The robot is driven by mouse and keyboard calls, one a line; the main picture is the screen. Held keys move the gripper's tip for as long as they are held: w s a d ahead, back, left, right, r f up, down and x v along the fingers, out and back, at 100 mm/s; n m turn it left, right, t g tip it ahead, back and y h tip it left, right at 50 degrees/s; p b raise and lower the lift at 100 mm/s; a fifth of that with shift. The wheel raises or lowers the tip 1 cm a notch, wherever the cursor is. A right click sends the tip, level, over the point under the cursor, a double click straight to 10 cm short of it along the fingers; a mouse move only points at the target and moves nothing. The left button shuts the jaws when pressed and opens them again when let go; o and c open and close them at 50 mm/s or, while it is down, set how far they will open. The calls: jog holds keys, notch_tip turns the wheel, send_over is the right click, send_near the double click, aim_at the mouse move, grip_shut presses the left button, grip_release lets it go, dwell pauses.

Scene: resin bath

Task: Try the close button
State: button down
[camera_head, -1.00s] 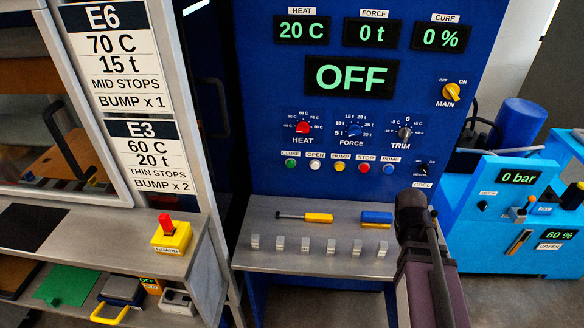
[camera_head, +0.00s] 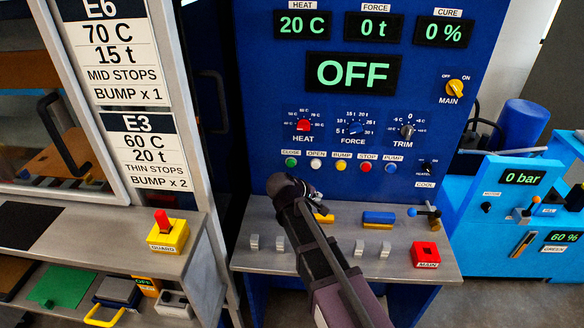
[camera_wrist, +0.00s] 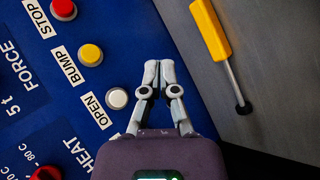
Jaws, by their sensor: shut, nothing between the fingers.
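The green CLOSE button (camera_head: 291,162) is the leftmost of a row of buttons on the blue press panel. In the head view my arm's end is just below this row, and my gripper's fingers are largely hidden. In the wrist view my gripper (camera_wrist: 159,68) is shut and empty, with its fingertips beside the white OPEN button (camera_wrist: 117,98). The CLOSE button does not show in the wrist view. The large display (camera_head: 352,73) reads OFF.
The yellow BUMP (camera_wrist: 90,55) and red STOP (camera_wrist: 63,9) buttons are close by. The yellow MAIN knob (camera_head: 454,88) is at upper right.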

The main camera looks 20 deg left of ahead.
aim_at(293, 167)
jog(key=s+a+r+n+t, duration=0.1)
jog(key=a+n+t, duration=0.1)
jog(key=a, duration=0.7)
jog(key=shift+s+a+r+n+y+b, duration=0.15)
jog(key=shift+a+r+n+y+b, duration=0.15)
jog(key=shift+a+r+n, duration=0.1)
jog(key=shift+w+f, duration=0.1)
jog(key=shift+w, duration=0.1)
jog(key=shift+w+a, duration=0.3)
jog(key=shift+w, duration=1.05)
jog(key=shift+w+a, duration=0.35)
jog(key=shift+w, duration=1.05)
jog(key=shift+w+a, duration=0.3)
jog(key=shift+w, duration=1.05)
jog(key=shift+w+a, duration=0.25)
jog(key=shift+w, duration=0.65)
jog(key=shift+s, duration=0.15)
jog(key=shift+s+d, duration=0.25)
jog(key=shift+s, duration=0.55)
jog(key=shift+s, duration=0.1)
jog(key=shift+s+d, duration=0.2)
jog(key=shift+s, duration=0.6)
jog(key=shift+s+d, duration=0.15)
jog(key=shift+s, duration=0.6)
jog(key=shift+s+d, duration=0.2)
jog(key=shift+s, duration=0.6)
